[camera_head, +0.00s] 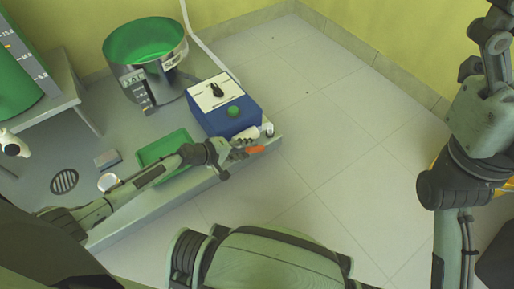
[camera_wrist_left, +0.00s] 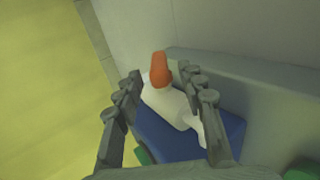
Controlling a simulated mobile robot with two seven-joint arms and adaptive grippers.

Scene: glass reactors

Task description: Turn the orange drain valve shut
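The drain valve's orange handle (camera_head: 254,149) shows just off the front edge of the metal bench, below the blue box. In the left wrist view the orange handle (camera_wrist_left: 160,66) sits on a white valve body (camera_wrist_left: 168,100). My left gripper (camera_head: 240,148) is at the valve. In the wrist view its fingers are spread, one on each side of the white body, with the orange handle between and slightly beyond the tips. I see gaps beside the handle, and cannot tell whether a finger touches the white body. My right arm is raised at the right; its gripper is not clearly visible.
The blue control box (camera_head: 225,110) with a black knob and green button stands right behind the valve. A steel vessel with green inside (camera_head: 146,62) and a green tray (camera_head: 163,155) are on the bench (camera_head: 190,197). The tiled floor (camera_head: 330,120) to the right is clear.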

